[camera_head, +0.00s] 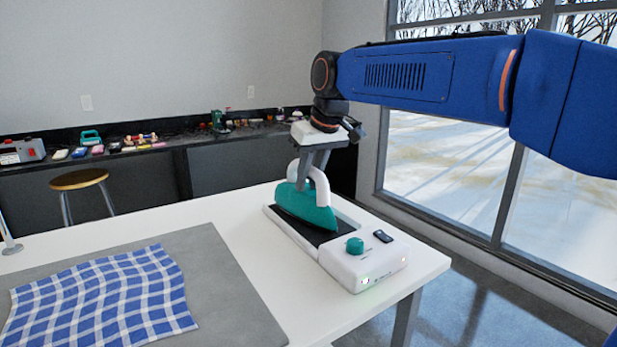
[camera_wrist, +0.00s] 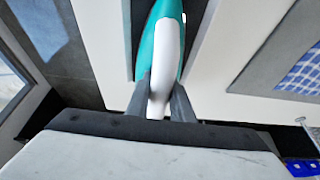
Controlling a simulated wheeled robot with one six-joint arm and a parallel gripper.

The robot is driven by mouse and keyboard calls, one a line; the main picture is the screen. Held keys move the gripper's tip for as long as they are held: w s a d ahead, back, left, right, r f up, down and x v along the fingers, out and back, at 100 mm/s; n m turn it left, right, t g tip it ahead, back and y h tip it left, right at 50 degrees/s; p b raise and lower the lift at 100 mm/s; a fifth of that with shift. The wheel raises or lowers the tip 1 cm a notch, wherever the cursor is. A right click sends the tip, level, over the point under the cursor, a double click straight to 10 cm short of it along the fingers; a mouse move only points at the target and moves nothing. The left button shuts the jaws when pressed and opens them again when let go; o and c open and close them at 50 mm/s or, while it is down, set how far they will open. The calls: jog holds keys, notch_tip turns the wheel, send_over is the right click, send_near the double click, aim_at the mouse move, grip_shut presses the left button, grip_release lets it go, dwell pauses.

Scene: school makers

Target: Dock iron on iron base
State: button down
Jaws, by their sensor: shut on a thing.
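The teal and white iron (camera_head: 305,205) is over the dark plate of the white iron base (camera_head: 362,266) on the table. Its sole looks on or just above the plate; I cannot tell if it touches. My gripper (camera_head: 309,182) is above the iron, shut on its white handle. In the wrist view, the fingers of my gripper (camera_wrist: 160,102) close on both sides of the handle of the iron (camera_wrist: 168,45). The base has a teal knob, a small dark display and lit indicators at its front end.
A blue checked cloth (camera_head: 100,298) lies on a grey mat (camera_head: 235,312) at the left of the white table (camera_head: 425,262). A stool (camera_head: 79,180) stands behind. A dark counter (camera_head: 235,137) with several small items runs along the wall. Windows are at the right.

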jog(key=shift+f, duration=0.25)
jog(key=c, duration=1.8)
grip_release()
jog(key=shift+c, duration=0.2)
jog(key=shift+f, duration=0.1)
jog(key=shift+v, duration=5.55)
jog(key=shift+s, duration=0.1)
